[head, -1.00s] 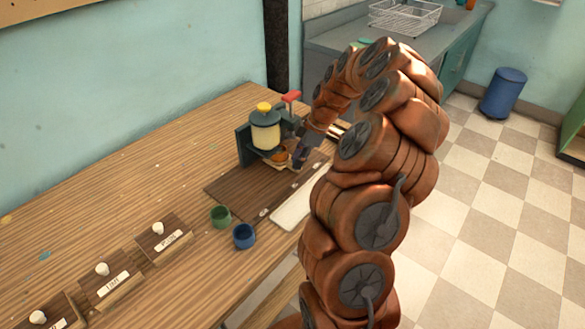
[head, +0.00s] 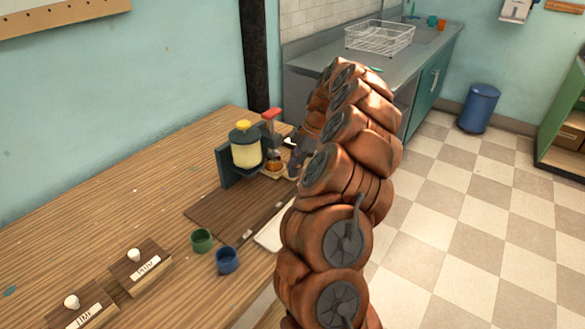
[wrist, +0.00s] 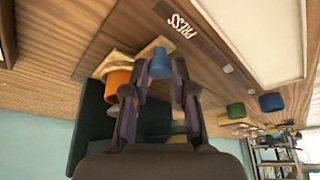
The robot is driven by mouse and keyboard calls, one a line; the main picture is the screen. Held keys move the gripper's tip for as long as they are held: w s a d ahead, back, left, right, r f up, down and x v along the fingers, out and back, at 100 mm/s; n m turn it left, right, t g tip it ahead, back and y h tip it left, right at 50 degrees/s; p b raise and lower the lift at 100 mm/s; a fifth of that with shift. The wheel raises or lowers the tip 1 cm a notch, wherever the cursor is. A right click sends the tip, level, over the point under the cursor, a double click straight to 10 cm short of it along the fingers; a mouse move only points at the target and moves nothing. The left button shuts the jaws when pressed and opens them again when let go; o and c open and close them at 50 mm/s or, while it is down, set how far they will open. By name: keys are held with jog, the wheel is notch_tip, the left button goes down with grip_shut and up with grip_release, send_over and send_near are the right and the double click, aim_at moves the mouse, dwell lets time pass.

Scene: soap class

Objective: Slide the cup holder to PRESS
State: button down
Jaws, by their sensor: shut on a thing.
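The cup holder (wrist: 112,64) is a pale wooden piece carrying an orange cup (wrist: 117,83). In the head view the orange cup (head: 274,160) stands at the right of the yellow-lidded dispenser (head: 246,150), below the red-topped press (head: 270,116). In the head view my gripper (head: 293,158) is partly hidden by my arm.
A green cup (head: 202,240) and a blue cup (head: 227,260) stand at the front of the board (head: 225,213). Labelled blocks with white knobs (head: 140,266) sit at lower left. The table's left middle is clear. A dish rack (head: 380,37) stands on the back counter.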

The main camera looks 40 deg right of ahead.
jog(key=shift+d, duration=0.2)
jog(key=c, duration=0.9)
grip_release()
jog(key=shift+c, duration=0.2)
jog(key=shift+r, duration=0.1)
jog(key=v, duration=1.1)
jog(key=shift+r, duration=0.4)
jog(key=shift+s, duration=0.1)
